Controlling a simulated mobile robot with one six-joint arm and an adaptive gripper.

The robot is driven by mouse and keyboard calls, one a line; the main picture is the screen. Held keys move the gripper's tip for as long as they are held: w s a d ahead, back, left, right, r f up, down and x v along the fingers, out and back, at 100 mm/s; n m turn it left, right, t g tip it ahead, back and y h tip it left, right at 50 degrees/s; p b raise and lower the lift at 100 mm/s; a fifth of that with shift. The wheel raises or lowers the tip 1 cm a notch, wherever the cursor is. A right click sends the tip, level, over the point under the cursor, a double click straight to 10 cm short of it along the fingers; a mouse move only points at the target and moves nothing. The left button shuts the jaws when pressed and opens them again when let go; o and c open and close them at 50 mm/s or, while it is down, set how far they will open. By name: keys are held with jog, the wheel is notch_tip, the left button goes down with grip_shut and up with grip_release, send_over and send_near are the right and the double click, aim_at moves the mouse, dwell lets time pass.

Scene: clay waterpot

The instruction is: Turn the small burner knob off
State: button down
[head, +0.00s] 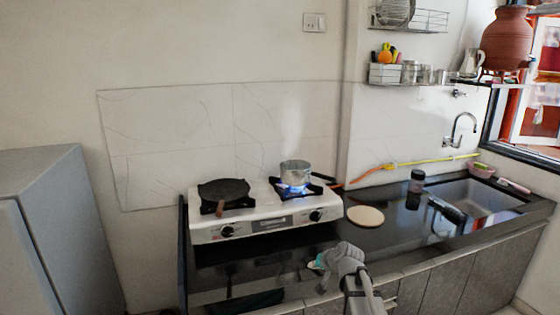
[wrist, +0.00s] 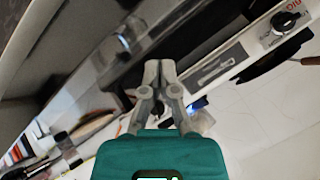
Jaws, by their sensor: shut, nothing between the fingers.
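A white two-burner stove (head: 262,229) stands on the dark counter. Its left knob (head: 228,231) sits below a burner with a flat black pan (head: 223,189). Its right knob (head: 315,216) sits below a burner with a lit blue flame (head: 291,188) under a metal pot (head: 295,172). I cannot tell which burner is the small one. One knob (wrist: 287,20) shows at the top right of the wrist view; the other is not clear there and may be behind my fingers. My gripper (head: 318,264) is shut and empty, in front of the stove and below the right knob. Its fingers (wrist: 160,68) meet in the wrist view.
A round pale board (head: 365,216) lies on the counter right of the stove. A dark jar (head: 416,181) stands near the sink (head: 475,196). An orange hose (head: 367,173) runs behind. The space before the stove's front panel is clear.

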aim_at(317, 217)
jog(key=w+t+b, duration=0.1)
jog(key=w, duration=0.2)
jog(key=w+m+t+b, duration=0.1)
jog(key=w, duration=0.1)
jog(key=w+d+m+t+b, duration=0.1)
jog(key=w, duration=0.2)
jog(key=shift+w+f, duration=0.25)
jog(key=shift+w, duration=0.1)
jog(key=w+d+m+t+b, duration=0.1)
jog(key=w, duration=0.1)
jog(key=w+d+m+t+b, duration=0.1)
jog(key=w, duration=0.2)
jog(key=w+d+r+m+t+b, duration=0.1)
jog(key=w+t, duration=0.1)
jog(key=shift+w+d+r+m+h, duration=0.1)
jog(key=shift+w+d+m+h, duration=0.2)
jog(key=shift+w+d+m, duration=0.1)
jog(key=shift+w+d+r, duration=0.2)
jog(key=shift+r, duration=0.05)
jog(key=shift+b+x, duration=0.85)
jog(key=shift+x, duration=2.65)
jog(key=shift+w+d+r+p, duration=0.1)
jog(key=shift+d+r+p, duration=0.1)
jog(key=shift+r+p, duration=0.1)
jog(key=shift+a+r+p, duration=0.5)
jog(key=shift+r+p, duration=0.15)
jog(key=shift+r, duration=0.05)
jog(key=shift+w+r+p, duration=0.1)
jog(key=shift+r+p, duration=0.25)
jog(key=shift+r, duration=0.05)
